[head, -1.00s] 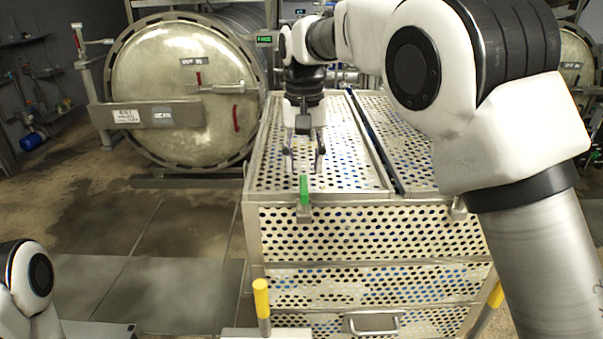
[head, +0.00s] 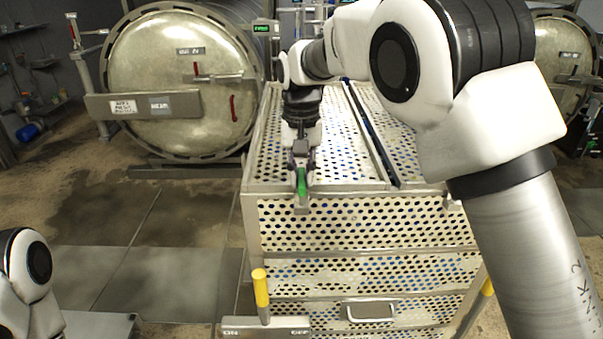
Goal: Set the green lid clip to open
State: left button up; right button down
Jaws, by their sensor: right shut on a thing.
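The green lid clip (head: 302,183) stands upright at the front edge of the perforated metal basket lid (head: 345,140), left of its middle. My right gripper (head: 301,174) points down over that edge with its fingers closed around the upper part of the clip. The fingers partly hide the clip; its lower end and metal bracket show below them. My left arm shows only at the lower left edge, and its gripper is out of the picture.
The perforated basket (head: 365,230) stands in front of me with a handle (head: 370,311) low on its front. Yellow-topped posts (head: 260,288) flank it. A round autoclave door (head: 186,85) is behind at the left. Open floor lies left of the basket.

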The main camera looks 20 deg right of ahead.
jog(key=n, duration=0.4)
jog(key=shift+a, duration=0.25)
jog(key=n, duration=0.5)
jog(key=shift+a+f, duration=0.1)
jog(key=shift+a, duration=0.15)
jog(key=shift+s+a+f+n, duration=0.1)
jog(key=shift+s+n, duration=0.05)
jog(key=shift+n, duration=1.35)
jog(key=shift+s+a+r+n, duration=0.1)
jog(key=shift+s+n, duration=0.05)
jog(key=shift+n, duration=1.35)
jog(key=shift+s+a+f+n, duration=0.1)
jog(key=shift+s+n, duration=0.05)
jog(key=shift+n, duration=1.35)
jog(key=c, duration=1.1)
grip_release()
jog(key=shift+w+a, duration=0.1)
